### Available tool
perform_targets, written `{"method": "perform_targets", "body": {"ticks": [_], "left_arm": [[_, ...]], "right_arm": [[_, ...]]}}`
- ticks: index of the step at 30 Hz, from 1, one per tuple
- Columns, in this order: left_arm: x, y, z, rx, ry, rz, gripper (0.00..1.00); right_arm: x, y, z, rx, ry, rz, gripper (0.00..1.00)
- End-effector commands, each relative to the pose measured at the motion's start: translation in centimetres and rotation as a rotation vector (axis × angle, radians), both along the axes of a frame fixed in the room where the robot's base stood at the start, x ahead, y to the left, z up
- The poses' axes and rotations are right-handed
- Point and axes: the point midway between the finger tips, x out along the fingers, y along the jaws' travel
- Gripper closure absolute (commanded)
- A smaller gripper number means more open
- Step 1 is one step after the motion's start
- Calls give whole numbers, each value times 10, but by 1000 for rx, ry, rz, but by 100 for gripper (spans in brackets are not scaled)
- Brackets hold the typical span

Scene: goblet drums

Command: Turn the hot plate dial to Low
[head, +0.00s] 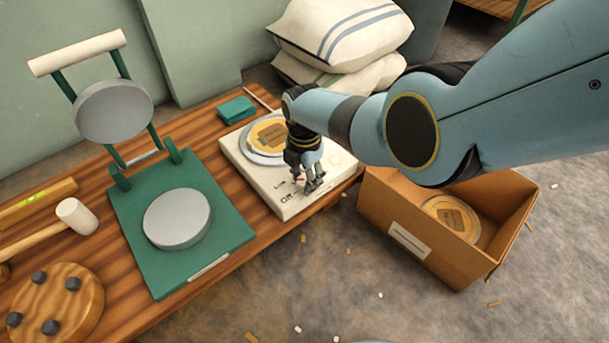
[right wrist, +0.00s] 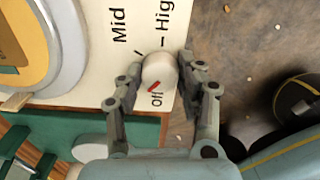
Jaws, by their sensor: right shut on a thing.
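The hot plate (head: 333,165) is a cream box on the wooden bench, its printed dial labels on the front right part. The dial (right wrist: 158,68) is a white round knob with a red mark; in the right wrist view the mark points toward the word Off. Mid and High also show there, while Low cannot be made out and may be behind a finger. My right gripper (head: 314,184) reaches down over the dial. In the right wrist view its fingers (right wrist: 158,74) are shut on the dial from both sides. My left gripper is not in view.
A yellow disc (head: 266,134) sits on the hot plate's round top. A green press (head: 232,236) stands left of it, with a mallet (head: 76,214) farther left. A cardboard box (head: 392,214) with a similar disc stands to the right. Sacks (head: 345,30) lie behind.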

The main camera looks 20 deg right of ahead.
Motion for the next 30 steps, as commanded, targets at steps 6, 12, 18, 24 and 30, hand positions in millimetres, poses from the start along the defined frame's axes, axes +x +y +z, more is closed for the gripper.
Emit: {"method": "perform_targets", "body": {"ticks": [6,12,18,24,30], "left_arm": [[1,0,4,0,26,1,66],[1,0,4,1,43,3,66],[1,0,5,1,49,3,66],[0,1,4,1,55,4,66],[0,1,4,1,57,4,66]], "right_arm": [[0,0,0,0,1,-170,95],[0,0,0,0,1,-285,95],[-1,0,-1,-1,2,-352,95],[-1,0,-1,-1,2,-377,95],[-1,0,-1,-1,2,-380,95]]}}
